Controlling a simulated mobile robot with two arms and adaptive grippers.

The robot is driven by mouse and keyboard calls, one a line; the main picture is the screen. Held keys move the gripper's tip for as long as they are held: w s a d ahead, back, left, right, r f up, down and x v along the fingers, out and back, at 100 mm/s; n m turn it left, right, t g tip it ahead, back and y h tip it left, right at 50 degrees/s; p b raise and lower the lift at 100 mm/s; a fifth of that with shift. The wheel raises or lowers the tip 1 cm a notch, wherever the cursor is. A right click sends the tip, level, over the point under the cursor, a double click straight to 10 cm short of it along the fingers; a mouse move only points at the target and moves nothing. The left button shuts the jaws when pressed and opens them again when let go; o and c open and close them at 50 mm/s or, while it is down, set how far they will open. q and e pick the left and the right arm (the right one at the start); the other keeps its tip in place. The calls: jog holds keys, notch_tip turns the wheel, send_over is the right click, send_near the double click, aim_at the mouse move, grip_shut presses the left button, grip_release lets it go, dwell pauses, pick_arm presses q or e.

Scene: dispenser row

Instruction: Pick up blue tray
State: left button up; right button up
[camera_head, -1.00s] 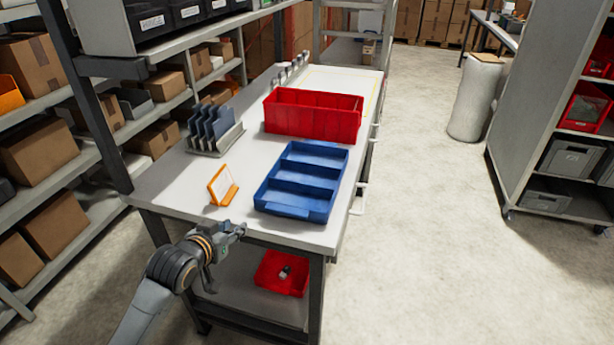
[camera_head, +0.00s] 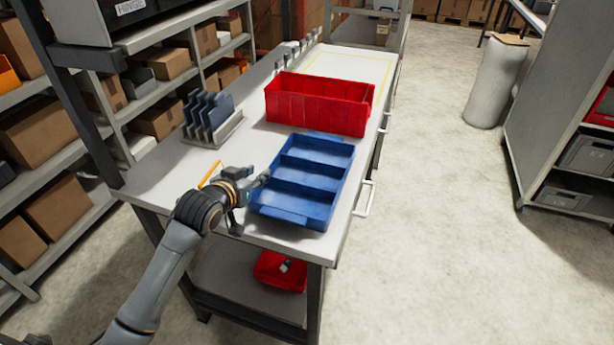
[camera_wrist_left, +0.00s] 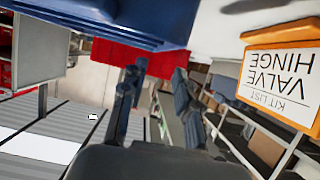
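The blue tray (camera_head: 302,182), with several compartments, sits on the near part of the white table. It also shows along the top of the left wrist view (camera_wrist_left: 110,18). My left gripper (camera_head: 251,200) is at the tray's left edge, near its front left corner. Its two fingers are apart with nothing held between them, and they also show in the left wrist view (camera_wrist_left: 157,80). One fingertip reaches close to the tray's left rim; I cannot tell whether it touches. My right gripper is not in view.
A red divided bin (camera_head: 318,108) stands just behind the tray. A grey slotted rack (camera_head: 212,125) is at the table's left. An orange-framed kit card (camera_wrist_left: 282,78) stands beside my gripper, mostly hidden in the head view. A red bin (camera_head: 280,271) sits on the lower shelf.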

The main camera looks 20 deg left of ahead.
aim_at(269, 167)
pick_arm(q)
jog(key=x, duration=0.2)
jog(key=shift+w+f, duration=0.15)
jog(key=shift+w, duration=0.05)
jog(key=shift+w+f, duration=0.2)
jog(key=shift+w, duration=0.45)
jog(key=p+x, duration=0.1)
jog(key=x, duration=0.3)
jog(key=shift+w+f, duration=0.1)
jog(key=shift+f, duration=0.05)
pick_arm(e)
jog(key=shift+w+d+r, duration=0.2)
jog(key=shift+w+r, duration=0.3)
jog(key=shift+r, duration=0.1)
pick_arm(q)
jog(key=shift+c, duration=0.4)
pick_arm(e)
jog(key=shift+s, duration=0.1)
pick_arm(q)
grip_shut()
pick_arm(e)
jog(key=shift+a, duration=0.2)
